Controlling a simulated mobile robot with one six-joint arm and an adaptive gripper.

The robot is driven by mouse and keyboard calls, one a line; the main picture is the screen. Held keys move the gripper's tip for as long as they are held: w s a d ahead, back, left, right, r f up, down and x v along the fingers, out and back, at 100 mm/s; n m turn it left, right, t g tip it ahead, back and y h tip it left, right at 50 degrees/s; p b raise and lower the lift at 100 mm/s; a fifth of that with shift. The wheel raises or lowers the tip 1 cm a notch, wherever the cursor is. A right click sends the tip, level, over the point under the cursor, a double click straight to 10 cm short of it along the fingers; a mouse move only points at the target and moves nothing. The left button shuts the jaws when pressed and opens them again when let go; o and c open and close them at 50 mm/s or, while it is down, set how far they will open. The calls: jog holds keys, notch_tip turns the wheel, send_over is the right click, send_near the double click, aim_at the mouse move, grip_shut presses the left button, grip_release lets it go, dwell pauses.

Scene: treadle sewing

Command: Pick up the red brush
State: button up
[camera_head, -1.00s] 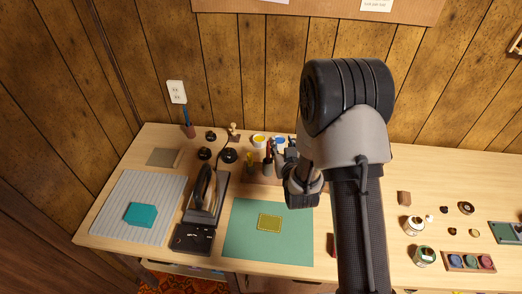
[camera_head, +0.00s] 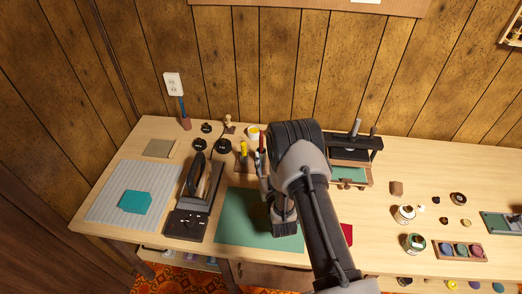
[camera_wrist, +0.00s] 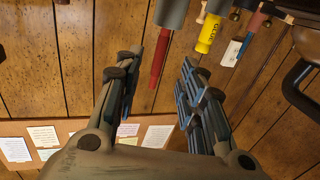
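In the wrist view, which shows the scene upside down, the red handle (camera_wrist: 158,66) appears between my fingertips with gaps on both sides. My gripper (camera_wrist: 160,70) is open and empty. I cannot tell whether the handle is fully between the fingers or just beyond them. In the head view my gripper is largely hidden by my arm. The yellow glue stick (camera_wrist: 209,33) is close to the right finger.
A press with a black top (camera_head: 352,148) stands right of my arm. A clothes-iron-like tool (camera_head: 196,180) stands to the left. A green mat (camera_head: 235,215) lies in front. A cup with a blue brush (camera_head: 185,123) is at the back left.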

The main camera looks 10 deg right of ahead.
aim_at(262, 145)
jog(key=w+b, duration=0.2)
jog(key=w, duration=0.7)
jog(key=shift+w, duration=0.1)
grip_shut()
